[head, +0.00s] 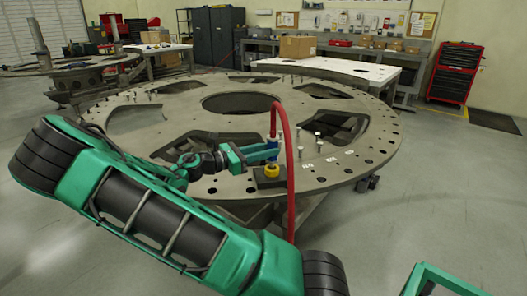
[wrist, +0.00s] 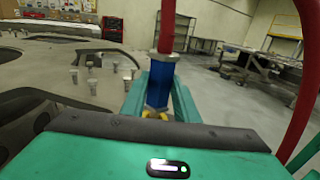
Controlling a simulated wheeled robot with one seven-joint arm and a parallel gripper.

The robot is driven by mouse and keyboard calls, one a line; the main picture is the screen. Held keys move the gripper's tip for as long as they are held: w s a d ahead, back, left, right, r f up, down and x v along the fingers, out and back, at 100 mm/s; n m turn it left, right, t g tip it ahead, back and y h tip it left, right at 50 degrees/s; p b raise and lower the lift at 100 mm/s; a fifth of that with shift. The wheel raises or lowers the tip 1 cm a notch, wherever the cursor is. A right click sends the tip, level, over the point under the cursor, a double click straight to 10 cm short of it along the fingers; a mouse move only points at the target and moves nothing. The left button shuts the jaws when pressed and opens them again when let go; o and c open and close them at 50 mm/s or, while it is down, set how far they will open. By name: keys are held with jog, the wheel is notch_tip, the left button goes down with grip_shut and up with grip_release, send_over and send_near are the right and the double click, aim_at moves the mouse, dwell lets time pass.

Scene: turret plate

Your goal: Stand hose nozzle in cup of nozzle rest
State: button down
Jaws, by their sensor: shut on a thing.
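The hose nozzle (head: 272,143) is blue with metal ends, upright, and the red hose rises from its top. My gripper (head: 262,153) is shut on it from the left, and its green fingers (wrist: 158,95) flank the blue body (wrist: 160,75) in the wrist view. The nozzle rest (head: 269,183) is a dark block with a yellow cup (head: 271,169), on the turret plate near its front edge. The nozzle's lower end lines up with the cup; I cannot tell how far inside it is. In the wrist view the yellow cup (wrist: 154,115) is mostly hidden behind my gripper.
The turret plate (head: 235,180) is a large round grey plate with cutouts. Several bolts (head: 318,140) stand up from it right of the rest. The red hose (head: 291,190) arcs over and hangs down in front of the plate.

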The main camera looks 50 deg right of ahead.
jog(key=shift+f, duration=1.4)
dwell(1.5)
jog(key=c, duration=1.3)
grip_release()
jog(key=v, duration=1.1)
jog(key=shift+f, duration=0.1)
